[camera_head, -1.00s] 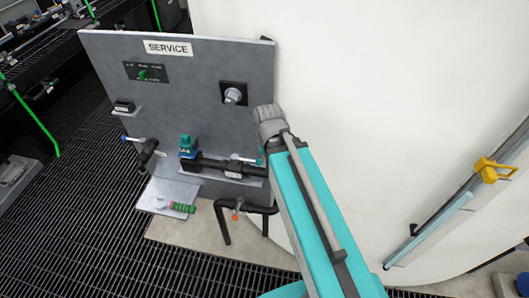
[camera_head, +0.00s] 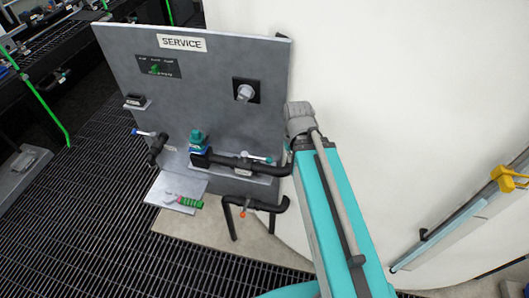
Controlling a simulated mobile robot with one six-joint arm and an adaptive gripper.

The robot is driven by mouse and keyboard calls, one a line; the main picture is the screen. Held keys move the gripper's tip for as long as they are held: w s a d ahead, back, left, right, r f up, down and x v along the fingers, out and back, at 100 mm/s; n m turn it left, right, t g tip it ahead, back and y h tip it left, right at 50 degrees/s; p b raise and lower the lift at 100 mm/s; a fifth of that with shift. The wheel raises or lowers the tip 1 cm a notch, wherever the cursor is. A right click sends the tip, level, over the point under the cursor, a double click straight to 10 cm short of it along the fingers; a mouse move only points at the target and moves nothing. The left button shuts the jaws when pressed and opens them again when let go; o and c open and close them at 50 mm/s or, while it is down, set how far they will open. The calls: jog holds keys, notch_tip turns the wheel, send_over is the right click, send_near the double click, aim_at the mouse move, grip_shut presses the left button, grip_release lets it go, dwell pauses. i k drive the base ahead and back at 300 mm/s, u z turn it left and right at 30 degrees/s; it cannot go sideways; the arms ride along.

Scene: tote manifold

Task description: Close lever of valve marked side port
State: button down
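A grey panel (camera_head: 215,95) marked SERVICE carries black piping. A lever with a blue tip (camera_head: 143,132) sits on a black valve body (camera_head: 156,150) at the panel's lower left. A teal-tipped lever (camera_head: 258,157) lies roughly along the black pipe (camera_head: 230,163) at the lower right. An orange-red lever (camera_head: 243,211) is on the lower bent pipe (camera_head: 270,205) in front. The small labels are too small to read, so I cannot tell which valve is marked side port. My teal arm reaches up to the panel's right edge. My gripper is not visible.
A teal and blue fitting (camera_head: 198,141) stands above the pipe. A grey knob (camera_head: 245,92) is on the panel's right. A grey plate (camera_head: 176,190) with a green part (camera_head: 190,202) lies below. A large white curved wall (camera_head: 400,100) fills the right. Open grating (camera_head: 90,230) lies left.

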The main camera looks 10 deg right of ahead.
aim_at(245, 154)
jog(key=u, duration=0.05)
jog(key=k, duration=1.55)
jog(key=u, duration=0.9)
jog(key=i, duration=1.05)
jog(key=z, duration=0.05)
